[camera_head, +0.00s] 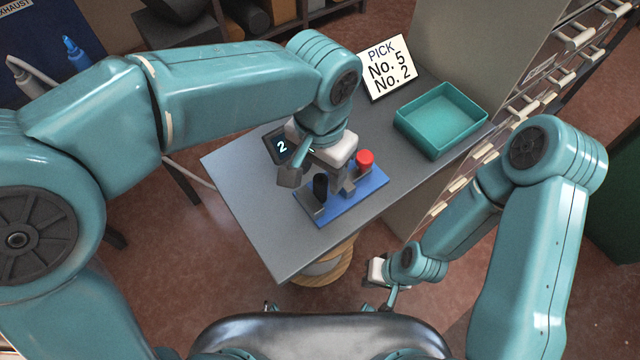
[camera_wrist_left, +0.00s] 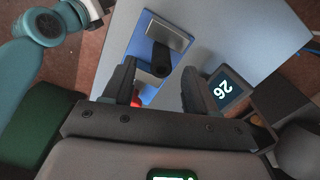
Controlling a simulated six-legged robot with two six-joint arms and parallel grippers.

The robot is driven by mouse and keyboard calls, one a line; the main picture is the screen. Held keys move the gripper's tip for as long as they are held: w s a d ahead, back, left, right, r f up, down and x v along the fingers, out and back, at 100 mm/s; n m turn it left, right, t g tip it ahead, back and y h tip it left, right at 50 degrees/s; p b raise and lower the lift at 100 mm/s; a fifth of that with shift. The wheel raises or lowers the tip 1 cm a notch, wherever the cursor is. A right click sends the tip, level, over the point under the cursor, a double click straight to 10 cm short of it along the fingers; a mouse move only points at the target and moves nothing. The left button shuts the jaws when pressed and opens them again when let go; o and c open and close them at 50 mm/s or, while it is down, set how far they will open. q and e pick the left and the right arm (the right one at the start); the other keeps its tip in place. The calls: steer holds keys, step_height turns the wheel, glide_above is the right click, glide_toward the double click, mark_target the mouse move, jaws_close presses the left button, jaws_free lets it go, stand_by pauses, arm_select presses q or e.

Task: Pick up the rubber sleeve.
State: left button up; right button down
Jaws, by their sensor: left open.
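The black cylinder, which looks like the rubber sleeve (camera_head: 320,188), stands upright near the left end of the blue base (camera_head: 340,211). In the left wrist view the black cylinder (camera_wrist_left: 160,60) shows ahead of the fingers, beside a grey metal block. My left gripper (camera_head: 318,181) is open above the base, its fingers to either side of the cylinder in the picture; contact cannot be seen. The open fingers also show in the left wrist view (camera_wrist_left: 158,88). My right gripper (camera_head: 382,278) hangs low beyond the table's edge, too small to judge its jaws.
A red knob (camera_head: 365,158) stands at the base's far side, close to my left gripper. A small display (camera_head: 281,146) is partly hidden by it. A teal tray (camera_head: 440,120) and a sign (camera_head: 389,70) stand at the back. The grey table's (camera_head: 245,190) left part is clear.

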mark_target(320, 178)
arm_select(q)
steer(key=shift+w+f, duration=0.1)
steer(key=shift+f, duration=1.45)
steer(key=c, duration=0.8)
jaws_close()
